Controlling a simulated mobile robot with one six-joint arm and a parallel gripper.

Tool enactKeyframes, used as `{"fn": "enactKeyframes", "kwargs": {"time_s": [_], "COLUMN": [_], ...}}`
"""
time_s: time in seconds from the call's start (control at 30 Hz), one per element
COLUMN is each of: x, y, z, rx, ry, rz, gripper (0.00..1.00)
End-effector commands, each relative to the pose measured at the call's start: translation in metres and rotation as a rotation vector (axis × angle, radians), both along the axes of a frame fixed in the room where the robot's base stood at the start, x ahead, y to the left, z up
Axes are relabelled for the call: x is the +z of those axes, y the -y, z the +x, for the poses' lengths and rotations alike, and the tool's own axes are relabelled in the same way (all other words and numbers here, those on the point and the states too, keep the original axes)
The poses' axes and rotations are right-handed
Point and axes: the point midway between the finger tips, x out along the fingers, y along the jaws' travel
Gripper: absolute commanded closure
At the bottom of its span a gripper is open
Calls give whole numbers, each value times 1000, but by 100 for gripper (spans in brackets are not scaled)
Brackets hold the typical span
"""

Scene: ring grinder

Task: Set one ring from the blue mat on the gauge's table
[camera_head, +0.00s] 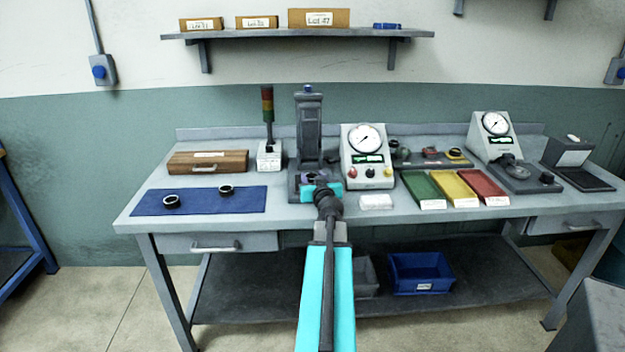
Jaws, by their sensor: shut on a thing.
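The blue mat (205,205) lies on the left of the bench. Two dark rings rest on it, a left ring (171,201) and a right ring (226,190). The dark gauge column (308,130) stands mid-bench, with its dial box (366,160) to its right. My arm reaches forward from the bottom of the view. My gripper (318,181) is at the foot of the column, over the gauge's base (296,188). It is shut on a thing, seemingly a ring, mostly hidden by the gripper. The gauge's table is also hidden there, so contact cannot be told.
A wooden case (208,168) and a signal tower (268,130) stand left of the column. Green (422,186), yellow (453,186) and red (482,184) trays lie to the right. A second dial gauge (494,130) stands further right. The bench front beside the mat is clear.

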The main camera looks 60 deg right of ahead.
Motion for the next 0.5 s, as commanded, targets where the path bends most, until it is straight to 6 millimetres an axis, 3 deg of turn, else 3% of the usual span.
{"fn": "enactKeyframes", "kwargs": {"time_s": [0.43,0.47,0.5], "x": [-3,-2,-2], "y": [0,0,0], "z": [0,0,0], "rx": [0,1,1], "ry": [1,1,1], "rz": [0,1,1], "gripper": [85,55,48]}}
